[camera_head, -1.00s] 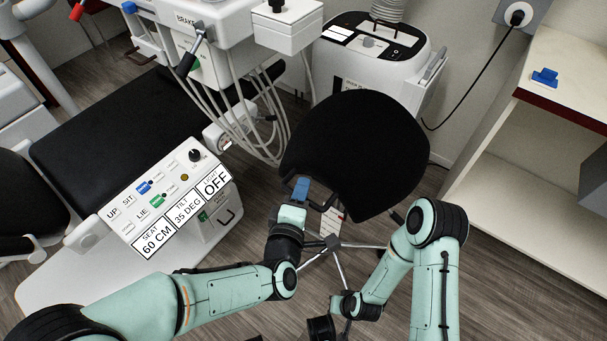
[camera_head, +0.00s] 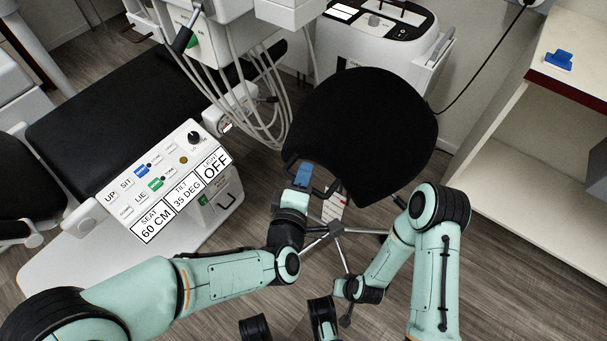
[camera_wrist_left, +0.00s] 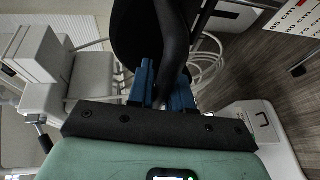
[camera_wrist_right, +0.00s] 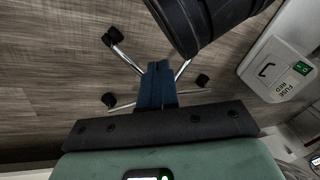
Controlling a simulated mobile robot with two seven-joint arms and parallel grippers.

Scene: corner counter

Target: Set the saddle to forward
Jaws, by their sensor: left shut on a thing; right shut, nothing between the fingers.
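The saddle (camera_head: 362,130) is a broad black seat on a stool with a metal star base (camera_head: 335,228), in the middle of the head view. My left gripper (camera_head: 303,175) is at the saddle's near left edge. Its blue fingers (camera_wrist_left: 165,85) are shut on a black curved bar (camera_wrist_left: 172,40), with the dark saddle behind it in the left wrist view. Much of the bar is hidden by the fingers in the head view. My right gripper (camera_wrist_right: 157,85) is shut and empty, pointing at the floor and the stool's legs. Its fingers are not clear in the head view.
A control panel (camera_head: 165,185) reading 60 CM, 35 DEG and OFF stands left of the stool. A black reclining chair (camera_head: 110,125), hanging hoses (camera_head: 255,110) and a white machine (camera_head: 385,45) stand behind. A white shelf counter (camera_head: 520,150) is at right. Floor is free between.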

